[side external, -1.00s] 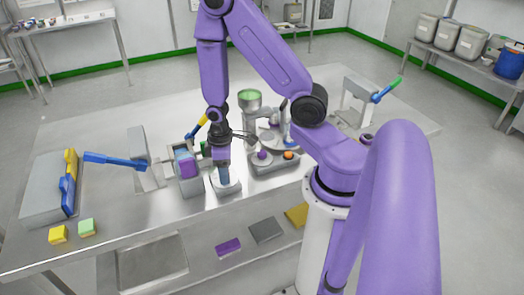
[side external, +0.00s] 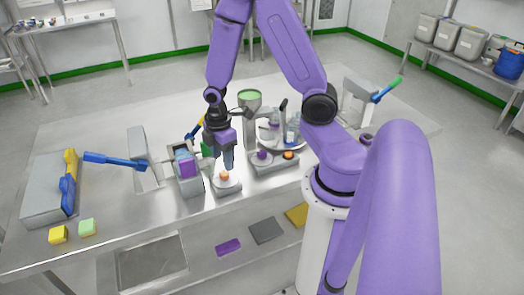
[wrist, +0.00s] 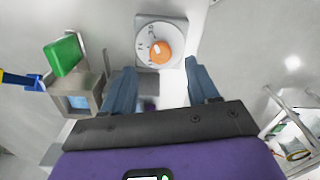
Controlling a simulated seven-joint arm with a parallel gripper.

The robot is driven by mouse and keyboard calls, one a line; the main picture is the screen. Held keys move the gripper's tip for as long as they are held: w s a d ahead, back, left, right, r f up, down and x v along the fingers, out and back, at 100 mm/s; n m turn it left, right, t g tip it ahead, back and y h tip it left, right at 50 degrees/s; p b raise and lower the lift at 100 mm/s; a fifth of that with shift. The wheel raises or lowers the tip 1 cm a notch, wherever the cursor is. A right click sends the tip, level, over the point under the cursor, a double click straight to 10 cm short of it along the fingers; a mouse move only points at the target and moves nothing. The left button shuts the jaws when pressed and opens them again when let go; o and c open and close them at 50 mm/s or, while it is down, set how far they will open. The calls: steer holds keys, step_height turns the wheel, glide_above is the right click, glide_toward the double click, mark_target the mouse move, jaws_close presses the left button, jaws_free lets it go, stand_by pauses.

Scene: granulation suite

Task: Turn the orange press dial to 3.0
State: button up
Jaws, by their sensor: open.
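The orange dial knob (side external: 225,176) sits on a pale round plate with a square base (side external: 229,188) at the table's front middle. In the wrist view the knob (wrist: 160,52) shows a small white mark near its upper left. Dark scale marks ring it on the white face (wrist: 147,38), too small to read surely. My gripper (side external: 229,165) is open and empty just above and behind the knob, not around it. In the wrist view its blue-grey fingers (wrist: 161,75) stand apart below the dial, with a gap between them.
A grey box with a purple block (side external: 188,168) stands close left of the dial. A base with purple and orange knobs (side external: 275,165) stands close right. Bare table lies in front.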

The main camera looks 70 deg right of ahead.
mark_target(224, 172)
step_height(224, 172, up, 12)
steer(key=s+a+r, duration=0.2)
steer(key=s+a, duration=0.9)
steer(key=s, duration=0.5)
steer(key=shift+r+n, duration=0.3)
steer(key=shift+r, duration=0.1)
stand_by(0.3)
steer(key=shift+s, duration=0.1)
